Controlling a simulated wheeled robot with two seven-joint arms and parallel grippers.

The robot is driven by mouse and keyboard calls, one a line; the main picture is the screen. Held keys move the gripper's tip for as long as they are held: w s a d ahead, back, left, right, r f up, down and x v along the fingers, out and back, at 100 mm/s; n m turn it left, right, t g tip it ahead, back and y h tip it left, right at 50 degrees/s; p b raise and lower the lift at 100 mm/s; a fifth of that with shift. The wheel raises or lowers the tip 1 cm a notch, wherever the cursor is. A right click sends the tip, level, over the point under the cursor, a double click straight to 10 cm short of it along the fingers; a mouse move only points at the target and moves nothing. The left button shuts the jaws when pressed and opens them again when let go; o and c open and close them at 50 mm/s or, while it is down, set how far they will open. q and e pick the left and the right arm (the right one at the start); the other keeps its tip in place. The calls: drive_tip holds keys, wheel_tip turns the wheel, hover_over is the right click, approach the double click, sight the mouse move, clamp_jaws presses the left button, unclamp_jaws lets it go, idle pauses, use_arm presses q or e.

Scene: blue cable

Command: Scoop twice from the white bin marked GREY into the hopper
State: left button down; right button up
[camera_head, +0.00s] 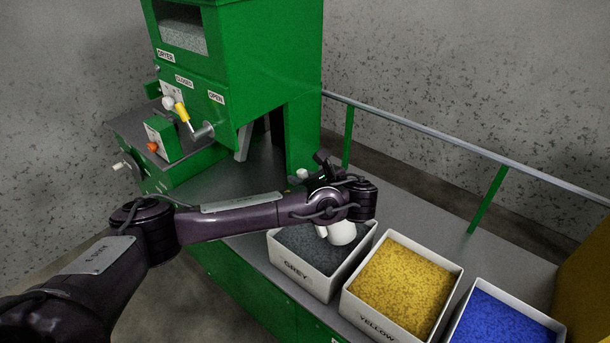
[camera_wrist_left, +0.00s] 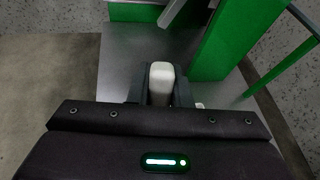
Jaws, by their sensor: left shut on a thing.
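The white bin marked GREY (camera_head: 297,278) stands on the platform, filled with dark grey granules (camera_head: 305,250). My left gripper (camera_head: 318,172) is above the back of this bin, partly hidden by my own wrist. It is shut on the white handle of a scoop; the handle (camera_wrist_left: 161,80) shows between the fingers in the left wrist view. The scoop's white cup (camera_head: 342,233) hangs below my wrist over the right part of the bin; its contents are hidden. The green machine labelled DRYER (camera_head: 245,60) has a window with grey material; no hopper opening is visible. My right gripper is out of view.
A YELLOW bin (camera_head: 404,285) and a bin of blue granules (camera_head: 500,320) stand to the right of the GREY bin. A railing (camera_head: 450,140) runs behind them. A yellow-handled lever (camera_head: 182,112) sits on the machine front between CLOSED and OPEN labels.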

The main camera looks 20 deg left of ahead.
use_arm(q)
drive_tip(key=w+a+f+b, duration=0.2)
drive_tip(key=a+f, duration=0.3)
drive_tip(key=f, duration=0.3)
drive_tip(key=shift+f+g+h+b, duration=0.3)
drive_tip(key=shift+b, duration=0.3)
drive_tip(key=shift+a, duration=0.1)
idle(1.1)
